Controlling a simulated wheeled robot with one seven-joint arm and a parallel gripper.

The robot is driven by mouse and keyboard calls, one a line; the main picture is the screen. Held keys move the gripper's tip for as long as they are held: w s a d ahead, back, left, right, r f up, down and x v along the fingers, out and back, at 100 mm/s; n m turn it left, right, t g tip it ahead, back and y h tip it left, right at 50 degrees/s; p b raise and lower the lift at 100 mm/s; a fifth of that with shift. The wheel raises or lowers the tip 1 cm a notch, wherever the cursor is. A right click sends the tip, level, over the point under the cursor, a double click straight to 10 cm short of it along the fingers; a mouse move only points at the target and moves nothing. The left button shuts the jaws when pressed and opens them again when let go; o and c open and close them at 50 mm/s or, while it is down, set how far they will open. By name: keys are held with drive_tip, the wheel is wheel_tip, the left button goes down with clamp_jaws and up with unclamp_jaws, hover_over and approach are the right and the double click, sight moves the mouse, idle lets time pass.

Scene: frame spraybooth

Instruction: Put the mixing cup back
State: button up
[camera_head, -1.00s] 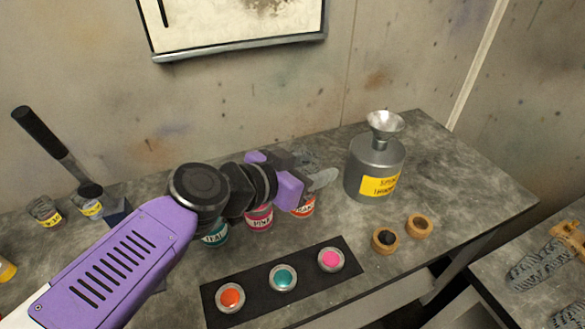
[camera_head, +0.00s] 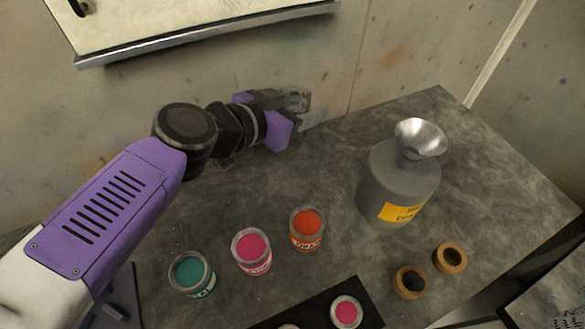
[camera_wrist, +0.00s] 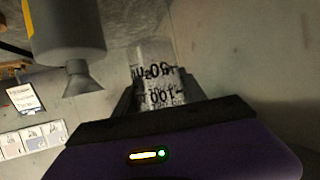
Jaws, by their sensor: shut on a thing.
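The mixing cup (camera_wrist: 155,75) is clear with black printed markings. In the wrist view it sits between my two dark fingers, which are shut on it. In the head view the cup (camera_head: 298,98) is a small, faint clear shape at the end of my gripper (camera_head: 297,118), close to the back wall and above the bench's rear edge. My gripper is behind the row of paint cans and left of the grey bottle. The cup's base and the space right under it are hard to make out.
A grey bottle (camera_head: 398,185) with a metal funnel (camera_head: 420,138) stands right on the bench (camera_head: 330,170). Teal (camera_head: 192,274), pink (camera_head: 251,252) and orange (camera_head: 306,229) cans stand in front. Two wooden rings (camera_head: 410,282) (camera_head: 450,258) and a black strip (camera_head: 362,292) lie nearer.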

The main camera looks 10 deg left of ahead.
wheel_tip(320, 180, down, 20)
drive_tip(key=shift+r+b, duration=0.1)
drive_tip(key=shift+b, duration=0.8)
drive_tip(key=o, duration=1.4)
drive_tip(key=v, duration=0.7)
drive_tip(key=shift+s+a+r+b, duration=0.15)
drive_tip(key=shift+s+b, duration=0.05)
drive_tip(key=shift+b, duration=0.15)
